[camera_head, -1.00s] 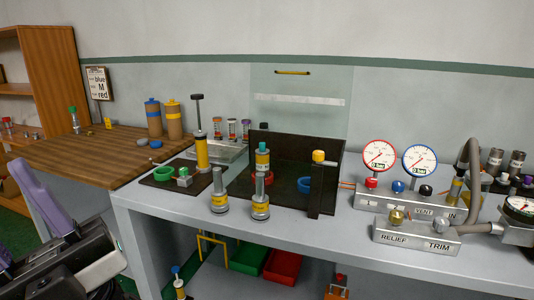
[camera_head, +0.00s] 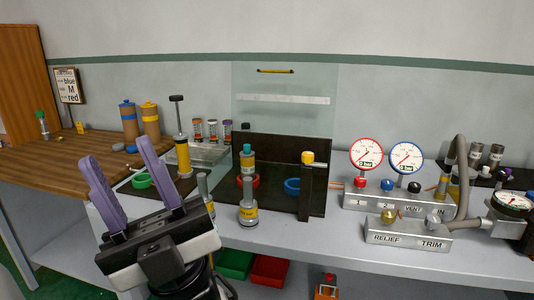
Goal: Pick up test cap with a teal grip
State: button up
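The test cap with a teal grip (camera_head: 247,149) stands upright around the middle of the bench, its teal top above a grey and yellow body. A grey metal fitting with a yellow band (camera_head: 248,207) stands in front and hides its lower part. My gripper (camera_head: 117,151) has two purple fingers pointing up, spread apart with nothing between them. It is at the lower left, in front of the bench and to the left of the teal cap.
A second grey fitting (camera_head: 203,188) stands partly behind my gripper. A yellow-topped dark post (camera_head: 306,185) is right of the cap, and a tall yellow pump (camera_head: 183,155) is left. A clear shield (camera_head: 285,100) stands behind. Gauges (camera_head: 367,154) fill the right.

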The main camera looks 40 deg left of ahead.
aim_at(246, 152)
jog(key=j+z, duration=0.15)
jog(key=j, duration=0.35)
jog(key=k+j+z, duration=0.2)
jog(key=j, duration=0.85)
jog(key=k+j+z, duration=0.1)
jog(key=j, duration=0.4)
